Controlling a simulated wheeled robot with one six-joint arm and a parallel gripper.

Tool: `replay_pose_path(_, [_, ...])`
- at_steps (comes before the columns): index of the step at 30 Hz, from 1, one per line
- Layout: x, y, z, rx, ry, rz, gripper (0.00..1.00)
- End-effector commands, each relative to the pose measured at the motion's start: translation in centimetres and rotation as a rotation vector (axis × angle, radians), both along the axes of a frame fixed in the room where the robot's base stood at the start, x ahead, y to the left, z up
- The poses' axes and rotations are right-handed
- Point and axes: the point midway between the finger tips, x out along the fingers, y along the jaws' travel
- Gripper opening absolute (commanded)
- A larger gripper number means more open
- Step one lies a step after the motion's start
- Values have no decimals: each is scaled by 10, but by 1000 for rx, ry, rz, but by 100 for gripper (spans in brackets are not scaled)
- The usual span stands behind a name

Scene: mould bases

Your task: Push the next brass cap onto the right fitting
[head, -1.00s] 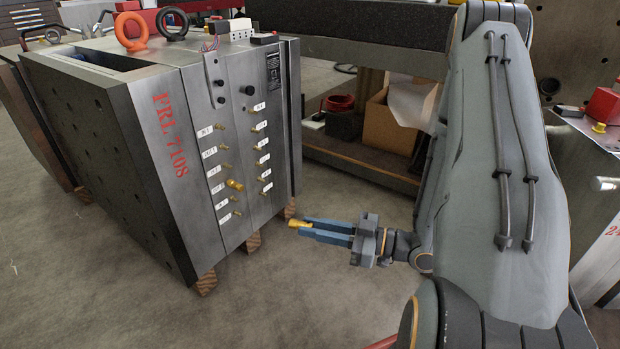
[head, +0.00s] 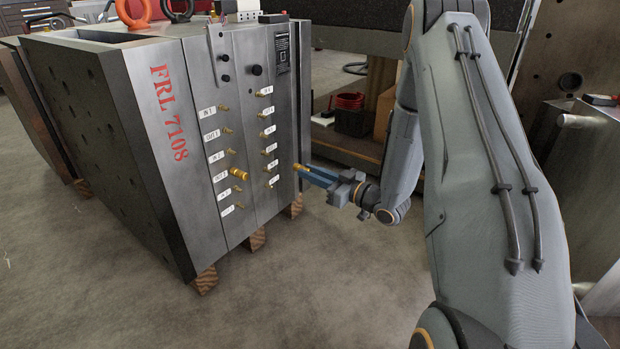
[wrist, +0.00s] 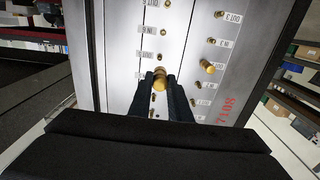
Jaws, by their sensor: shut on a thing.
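My gripper (head: 304,169) is shut on a brass cap (head: 298,167), held at the fingertips just right of the mould base's labelled face (head: 240,205) in the head view. In the wrist view the cap (wrist: 160,78) sits between the dark fingertips (wrist: 166,88), in front of the face; its gap to the fittings cannot be judged. Two columns of small brass fittings with white labels run down the face. One left-column fitting carries a larger brass cap (head: 239,174), also visible in the wrist view (wrist: 207,66). The wrist view shows labels upside down, and the fingers hide part of a column.
The mould base, marked FRL 7108, stands on wooden blocks (head: 206,280). Orange and black lifting rings are on top. A dark bench (head: 345,150) stands behind my arm, and another metal block (head: 575,170) is at right. The floor in front is clear.

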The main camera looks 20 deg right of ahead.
Motion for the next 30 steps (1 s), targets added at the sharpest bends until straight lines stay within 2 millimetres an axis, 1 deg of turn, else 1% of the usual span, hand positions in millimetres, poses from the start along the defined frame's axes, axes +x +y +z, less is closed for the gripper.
replay_pose_path(8, [14,9,-1,1,-1,-2,0])
replay_pose_path(30, [66,47,1,0,0,-1,0])
